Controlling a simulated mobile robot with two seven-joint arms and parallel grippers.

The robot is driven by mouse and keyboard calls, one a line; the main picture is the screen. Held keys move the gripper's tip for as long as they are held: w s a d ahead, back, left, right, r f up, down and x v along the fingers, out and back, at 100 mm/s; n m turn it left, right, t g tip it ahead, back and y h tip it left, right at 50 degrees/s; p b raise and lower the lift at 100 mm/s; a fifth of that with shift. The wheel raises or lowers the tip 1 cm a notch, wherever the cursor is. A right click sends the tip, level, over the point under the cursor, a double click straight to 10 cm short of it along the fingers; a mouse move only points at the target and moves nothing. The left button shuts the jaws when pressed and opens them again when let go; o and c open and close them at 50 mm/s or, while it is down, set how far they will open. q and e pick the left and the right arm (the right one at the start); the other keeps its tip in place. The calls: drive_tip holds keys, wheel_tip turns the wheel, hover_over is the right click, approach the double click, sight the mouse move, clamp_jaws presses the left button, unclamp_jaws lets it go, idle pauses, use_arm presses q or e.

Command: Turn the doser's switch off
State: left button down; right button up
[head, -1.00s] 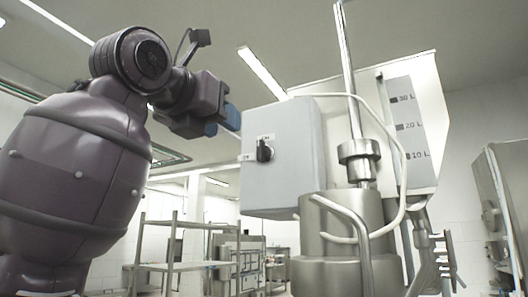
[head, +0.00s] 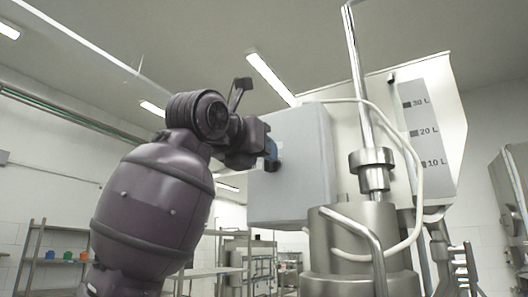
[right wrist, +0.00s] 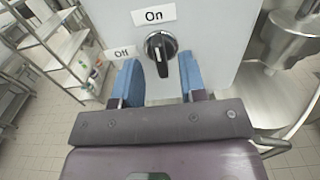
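The doser's switch (right wrist: 160,48) is a round black knob on the front of a grey box (head: 305,180). My right gripper (right wrist: 159,62) is open, with one blue finger on each side of the knob's lower part. A gap shows between knob and fingers. In the head view my right gripper (head: 271,152) is at the box front and largely hides the switch. My left gripper is not in view.
The doser's steel body (head: 352,240) and a white hopper with litre marks (head: 423,130) stand right of the box. A pale hose (head: 418,170) loops between them. Metal shelves (head: 65,255) stand far behind on the left.

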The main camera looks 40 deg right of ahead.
drive_tip(key=shift+x, duration=0.95)
clamp_jaws()
